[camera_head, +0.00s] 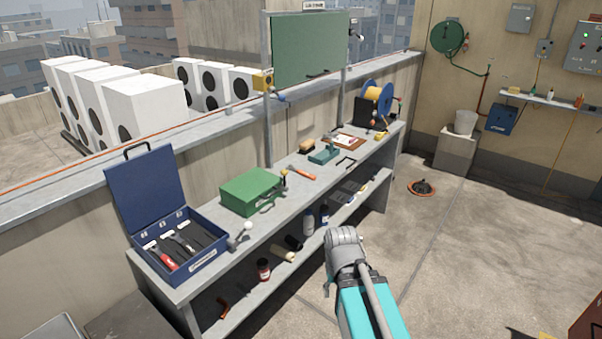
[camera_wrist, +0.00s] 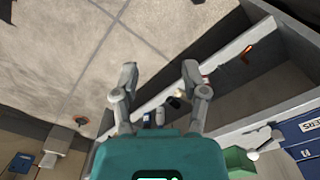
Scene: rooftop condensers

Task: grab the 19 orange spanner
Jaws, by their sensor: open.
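A slim orange tool (camera_head: 302,173) lies on the bench top, right of the green case; it is too small for me to read a 19 or tell whether it is a spanner. A bent orange piece (camera_head: 222,307) lies on the lower shelf at the near end, and an orange piece also shows on the shelf in the wrist view (camera_wrist: 246,53). My gripper (camera_wrist: 160,72) is open and empty, its two fingers apart in the wrist view. In the head view my arm stands in front of the bench, and the fingers cannot be made out.
The bench (camera_head: 205,275) holds an open blue toolbox (camera_head: 205,262) with tools, a green case (camera_head: 250,190), a teal item (camera_head: 323,155), a clipboard (camera_head: 345,142) and a cable reel (camera_head: 377,97). Bottles and cans stand on the lower shelf. The floor (camera_head: 455,260) right of the bench is largely clear.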

